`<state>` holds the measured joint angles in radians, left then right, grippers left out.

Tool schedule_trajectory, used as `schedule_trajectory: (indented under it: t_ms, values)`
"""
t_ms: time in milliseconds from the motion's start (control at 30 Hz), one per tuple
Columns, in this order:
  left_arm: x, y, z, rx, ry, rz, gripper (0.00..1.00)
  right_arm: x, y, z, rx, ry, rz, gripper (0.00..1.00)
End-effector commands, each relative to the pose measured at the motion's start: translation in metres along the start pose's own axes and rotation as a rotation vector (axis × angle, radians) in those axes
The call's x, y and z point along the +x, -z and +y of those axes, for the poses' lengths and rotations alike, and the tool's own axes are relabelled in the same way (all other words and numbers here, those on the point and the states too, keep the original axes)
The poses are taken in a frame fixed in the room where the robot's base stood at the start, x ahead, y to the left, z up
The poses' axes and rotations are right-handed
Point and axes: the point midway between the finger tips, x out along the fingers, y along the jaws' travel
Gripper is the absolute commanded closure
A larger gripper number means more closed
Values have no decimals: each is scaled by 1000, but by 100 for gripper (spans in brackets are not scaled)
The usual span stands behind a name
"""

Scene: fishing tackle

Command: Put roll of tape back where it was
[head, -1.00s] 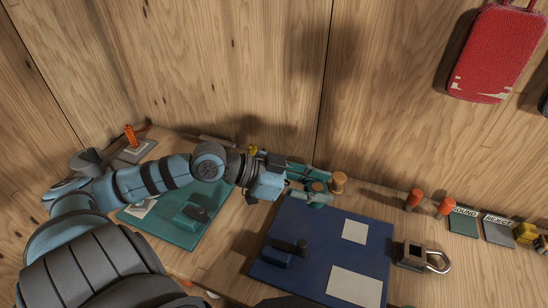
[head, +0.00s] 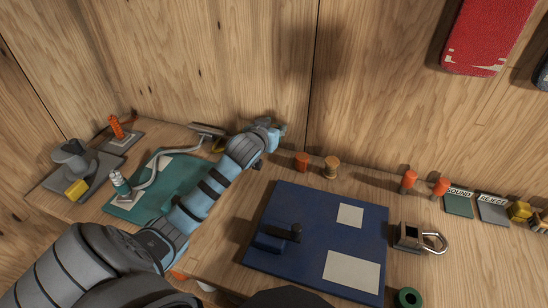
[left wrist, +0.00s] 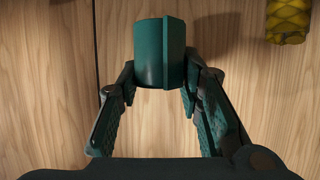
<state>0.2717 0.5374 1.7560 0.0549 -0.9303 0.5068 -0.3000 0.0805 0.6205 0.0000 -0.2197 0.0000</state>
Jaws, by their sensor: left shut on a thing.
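My left gripper (head: 280,128) reaches to the back of the table, close to the wooden wall. In the left wrist view its two fingers (left wrist: 160,98) are shut on a teal rounded roll (left wrist: 160,55) with a raised edge down its side. It looks like a roll of tape, but its hole does not show. Wood lies behind it; I cannot tell whether it touches anything. In the head view the arm and hand mostly hide it. A dark green ring (head: 397,298) lies at the bottom, right of the blue mat. My right gripper is not in view.
Two orange-brown spools (head: 302,161) (head: 331,173) stand right of my left gripper. A blue mat (head: 310,225) lies in front, a padlock (head: 408,238) right of it. A teal mat (head: 180,175) lies under my arm. A yellow textured thing (left wrist: 287,20) is near the gripper.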

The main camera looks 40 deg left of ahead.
Motion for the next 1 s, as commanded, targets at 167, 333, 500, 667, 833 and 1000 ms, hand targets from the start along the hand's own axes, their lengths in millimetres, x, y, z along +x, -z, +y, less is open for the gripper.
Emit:
schedule_trajectory:
  t_ms: [167,333,500,667,833,1000]
  values:
    - [16,-39,0,0,-1,0,100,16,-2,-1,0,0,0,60]
    - [26,-63,1,1,-2,0,100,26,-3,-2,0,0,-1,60]
    - [34,-81,0,3,-2,2,100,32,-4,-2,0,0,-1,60]
    - [33,-79,0,2,-2,2,100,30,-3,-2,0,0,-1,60]
    - [33,-81,0,2,-2,2,53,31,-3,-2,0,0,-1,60]
    - [33,-80,0,2,-2,2,47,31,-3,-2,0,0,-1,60]
